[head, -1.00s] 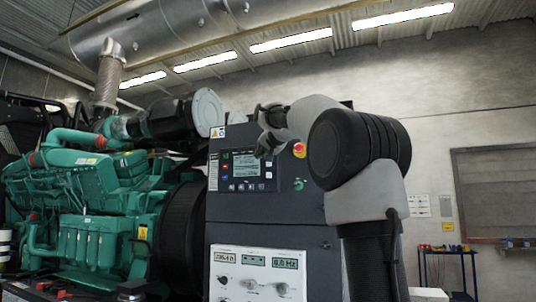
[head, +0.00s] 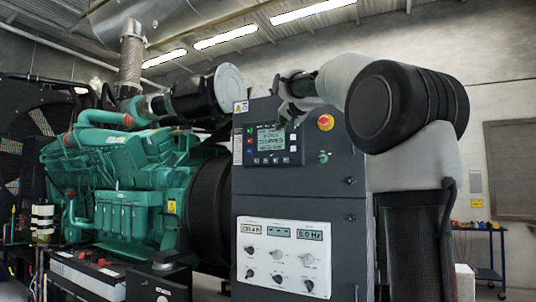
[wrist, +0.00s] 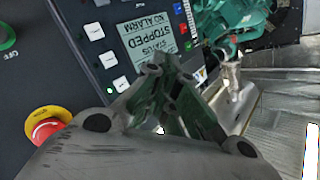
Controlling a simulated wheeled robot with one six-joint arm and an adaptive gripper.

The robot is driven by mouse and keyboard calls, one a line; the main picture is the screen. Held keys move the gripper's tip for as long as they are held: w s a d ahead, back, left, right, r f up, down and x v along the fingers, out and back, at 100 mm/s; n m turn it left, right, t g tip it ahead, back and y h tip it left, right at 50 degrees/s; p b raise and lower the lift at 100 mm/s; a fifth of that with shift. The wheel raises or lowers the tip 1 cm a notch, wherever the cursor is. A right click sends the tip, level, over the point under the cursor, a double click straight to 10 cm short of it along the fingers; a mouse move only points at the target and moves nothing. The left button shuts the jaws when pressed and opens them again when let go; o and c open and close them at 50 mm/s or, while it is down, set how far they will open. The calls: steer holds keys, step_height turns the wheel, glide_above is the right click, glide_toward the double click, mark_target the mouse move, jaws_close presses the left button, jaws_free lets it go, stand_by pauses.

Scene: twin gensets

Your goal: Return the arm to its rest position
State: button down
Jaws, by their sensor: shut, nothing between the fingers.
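My gripper (head: 283,112) is in front of the upper part of the dark grey control cabinet (head: 350,215), just above the controller screen (head: 271,139), in the head view. In the wrist view my gripper (wrist: 165,85) is shut and empty, its fingertips together. The controller screen there (wrist: 148,40) reads "STATUS STOPPED NO ALARM" upside down. I cannot tell the exact gap between fingers and panel.
The green genset engine (head: 120,175) stands left of the cabinet. A white panel with knobs and meters (head: 283,255) is on the cabinet's lower front.

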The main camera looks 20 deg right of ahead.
steer(key=s+a+f+n+g+y, duration=0.1)
steer(key=s+f+n+g, duration=0.15)
steer(key=f, duration=0.85)
steer(key=s+a+f+n+g, duration=0.15)
steer(key=s+f+g, duration=0.25)
steer(key=f, duration=0.8)
steer(key=s+a+f+n+g, duration=0.2)
steer(key=s+f, duration=1)
steer(key=s, duration=0.4)
steer(key=s+a+f+n+g+y, duration=0.1)
steer(key=s+a+f+n+g, duration=0.1)
steer(key=s+f, duration=1)
steer(key=s+a+g, duration=0.1)
steer(key=s, duration=0.2)
steer(key=shift+s+f+n, duration=0.4)
steer(key=shift+g, duration=0.25)
